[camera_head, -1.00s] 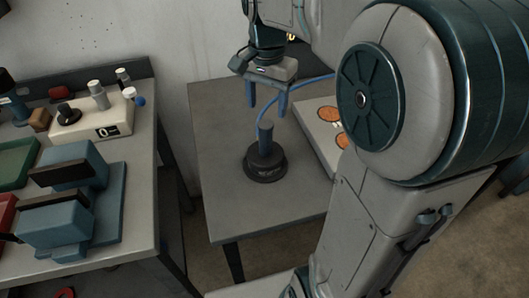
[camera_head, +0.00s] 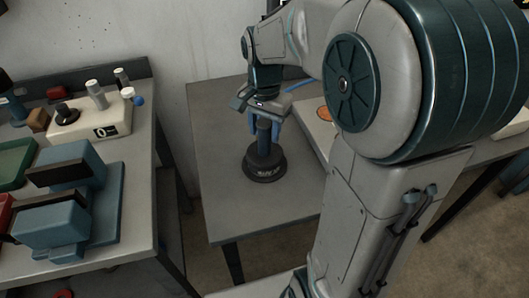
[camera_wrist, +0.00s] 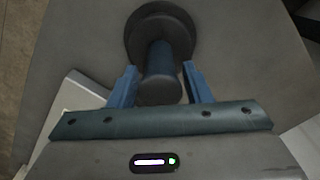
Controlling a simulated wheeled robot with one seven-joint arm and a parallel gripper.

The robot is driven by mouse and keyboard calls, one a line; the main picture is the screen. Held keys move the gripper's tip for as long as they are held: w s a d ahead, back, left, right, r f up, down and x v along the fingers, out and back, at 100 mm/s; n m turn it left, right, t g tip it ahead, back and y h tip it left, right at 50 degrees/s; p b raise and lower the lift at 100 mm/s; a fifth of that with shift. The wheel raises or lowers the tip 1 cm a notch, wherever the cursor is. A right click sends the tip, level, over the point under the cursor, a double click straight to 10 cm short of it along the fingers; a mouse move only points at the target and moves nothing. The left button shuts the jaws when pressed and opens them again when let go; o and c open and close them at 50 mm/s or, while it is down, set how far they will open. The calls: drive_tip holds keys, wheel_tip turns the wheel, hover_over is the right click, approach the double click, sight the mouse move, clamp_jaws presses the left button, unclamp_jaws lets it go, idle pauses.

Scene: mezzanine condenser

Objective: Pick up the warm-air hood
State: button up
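The warm-air hood is a dark round base with an upright blue-grey handle (camera_head: 264,166), standing on the grey table (camera_head: 222,200). A blue hose runs behind it in the head view. My gripper (camera_head: 264,128) is pointing down over the handle, with its blue fingers on either side of it. In the wrist view the hood (camera_wrist: 160,75) sits between the two open fingers (camera_wrist: 158,88), with visible gaps at both sides. The base lies beyond the fingertips and rests on the table.
A left bench (camera_head: 140,190) holds a blue vise-like fixture (camera_head: 60,220), a white box with knobs (camera_head: 90,122) and a green tray (camera_head: 15,165). A white panel with orange discs (camera_head: 318,128) lies right of the hood, partly behind my arm.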

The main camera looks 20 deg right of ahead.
clamp_jaws()
drive_tip(key=shift+r, duration=0.1)
